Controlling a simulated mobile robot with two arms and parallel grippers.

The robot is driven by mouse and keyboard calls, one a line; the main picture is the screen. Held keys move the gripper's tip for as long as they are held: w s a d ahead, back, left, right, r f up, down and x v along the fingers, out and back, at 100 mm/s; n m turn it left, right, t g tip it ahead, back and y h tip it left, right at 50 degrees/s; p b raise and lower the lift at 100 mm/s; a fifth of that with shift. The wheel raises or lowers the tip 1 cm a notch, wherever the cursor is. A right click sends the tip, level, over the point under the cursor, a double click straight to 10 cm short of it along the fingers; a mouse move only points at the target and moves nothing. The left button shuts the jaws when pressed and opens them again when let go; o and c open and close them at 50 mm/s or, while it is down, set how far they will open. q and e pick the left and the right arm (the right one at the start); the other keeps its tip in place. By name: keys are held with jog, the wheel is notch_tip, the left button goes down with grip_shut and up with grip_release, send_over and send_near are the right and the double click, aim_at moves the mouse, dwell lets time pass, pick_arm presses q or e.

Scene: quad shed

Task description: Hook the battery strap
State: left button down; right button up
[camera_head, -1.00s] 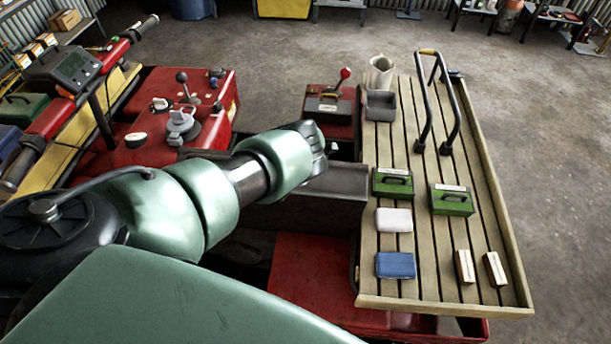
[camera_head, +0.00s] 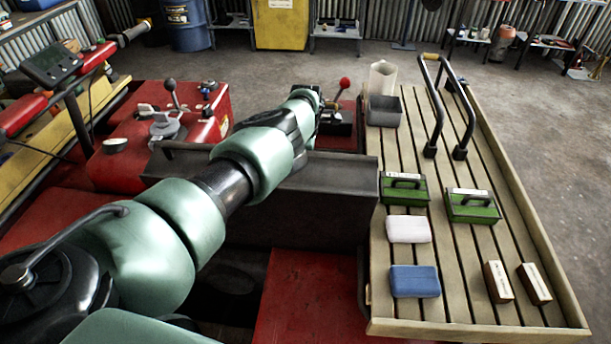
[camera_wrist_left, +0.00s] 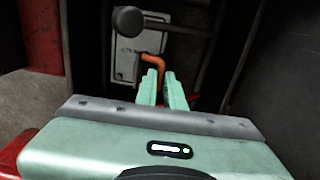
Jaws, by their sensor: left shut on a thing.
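My left arm reaches from the left toward the red part with the red-knobbed lever. In the head view its gripper is mostly hidden behind the wrist. In the left wrist view my left gripper (camera_wrist_left: 162,80) is shut on a bent orange piece (camera_wrist_left: 153,62), which runs left from the fingertips in front of a pale plate (camera_wrist_left: 126,60). I cannot tell whether this piece is part of the battery strap. A dark rounded knob (camera_wrist_left: 128,20) sits just above it. No battery can be made out clearly. My right gripper is in neither view.
A dark open bin (camera_head: 310,205) lies beside my arm. The red-knobbed lever (camera_head: 344,84) stands just beyond it. The slatted wooden deck (camera_head: 455,250) on the right holds green boxes (camera_head: 403,190), a white block (camera_head: 408,229), a blue block (camera_head: 414,282) and a black handrail (camera_head: 430,110).

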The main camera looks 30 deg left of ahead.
pick_arm(q)
jog(key=shift+w, duration=0.1)
jog(key=c, duration=1.8)
grip_release()
jog(key=shift+r+p, duration=0.3)
jog(key=shift+r, duration=0.15)
jog(key=r, duration=0.7)
jog(key=shift+s+d+p, duration=0.1)
jog(key=shift+s+p, duration=0.1)
jog(key=shift+p, duration=0.1)
